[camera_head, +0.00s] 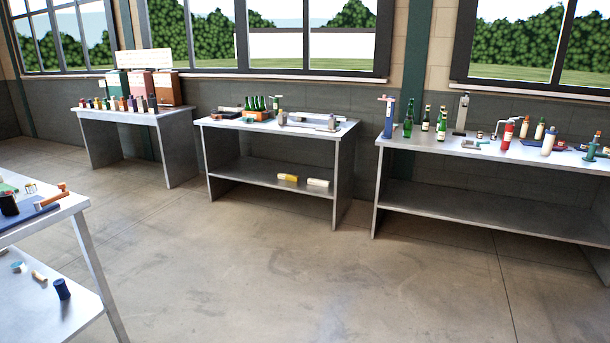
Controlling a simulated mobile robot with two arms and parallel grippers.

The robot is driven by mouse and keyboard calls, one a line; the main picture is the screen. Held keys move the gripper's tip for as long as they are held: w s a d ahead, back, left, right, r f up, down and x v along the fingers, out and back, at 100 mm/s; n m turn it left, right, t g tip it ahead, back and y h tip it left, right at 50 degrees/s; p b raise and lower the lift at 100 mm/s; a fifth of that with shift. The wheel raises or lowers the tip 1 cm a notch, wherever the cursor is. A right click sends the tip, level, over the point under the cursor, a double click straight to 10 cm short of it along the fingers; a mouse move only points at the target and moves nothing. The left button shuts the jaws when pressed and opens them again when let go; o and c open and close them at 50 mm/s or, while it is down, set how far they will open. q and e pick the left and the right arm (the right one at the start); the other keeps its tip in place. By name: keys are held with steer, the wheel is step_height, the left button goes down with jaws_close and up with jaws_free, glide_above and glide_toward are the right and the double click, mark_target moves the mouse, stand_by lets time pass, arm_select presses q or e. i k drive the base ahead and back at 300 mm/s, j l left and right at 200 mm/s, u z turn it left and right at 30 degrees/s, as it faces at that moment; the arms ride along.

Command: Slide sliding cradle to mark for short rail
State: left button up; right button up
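On the middle table (222,123) at the back, a long, low, silver-grey rail-like fixture (308,122) lies along the right half of the top. A small upright part (332,121) stands near its right end. It may be the sliding cradle, but it is too small to tell, and no mark can be made out. Neither of my grippers is in view.
A grey table (178,116) with bottles and coloured boxes stands back left. A long table (460,148) with green bottles and tools stands right. A near table (72,207) cuts in at left. The middle floor (270,260) is clear.

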mark_target(333, 124)
steer(key=i, duration=2.65)
